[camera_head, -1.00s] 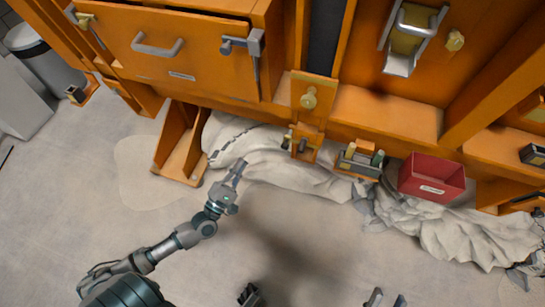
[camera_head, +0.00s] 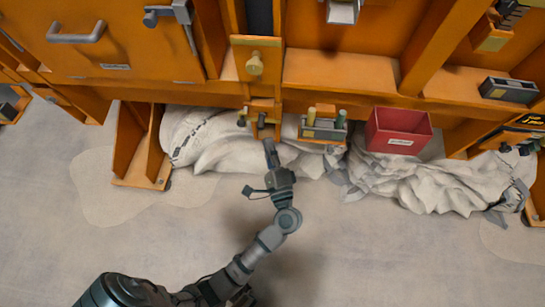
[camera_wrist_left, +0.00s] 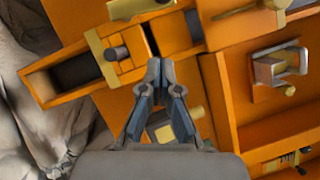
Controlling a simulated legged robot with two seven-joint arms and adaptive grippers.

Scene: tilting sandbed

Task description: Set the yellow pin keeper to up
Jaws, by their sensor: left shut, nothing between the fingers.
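I cannot tell for certain which part is the yellow pin keeper. A small orange bracket (camera_head: 262,104) with short pegs sits low on the orange cabinet, below a plate with a pale yellow knob (camera_head: 254,65). In the left wrist view, a yellow-edged orange frame (camera_wrist_left: 97,43) with a dark grey peg (camera_wrist_left: 117,52) lies just left of my fingertips. My left gripper (camera_head: 270,146) is just in front of the small bracket, shut and empty. Its fingertips (camera_wrist_left: 156,66) meet in the left wrist view; contact with the frame cannot be told. My right gripper is not in view.
A grey holder with several upright pegs (camera_head: 322,128) and a red bin (camera_head: 398,131) stand to the right of the bracket. Pale crumpled cloth (camera_head: 208,143) lies below the cabinet. The floor (camera_head: 395,255) in front is clear.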

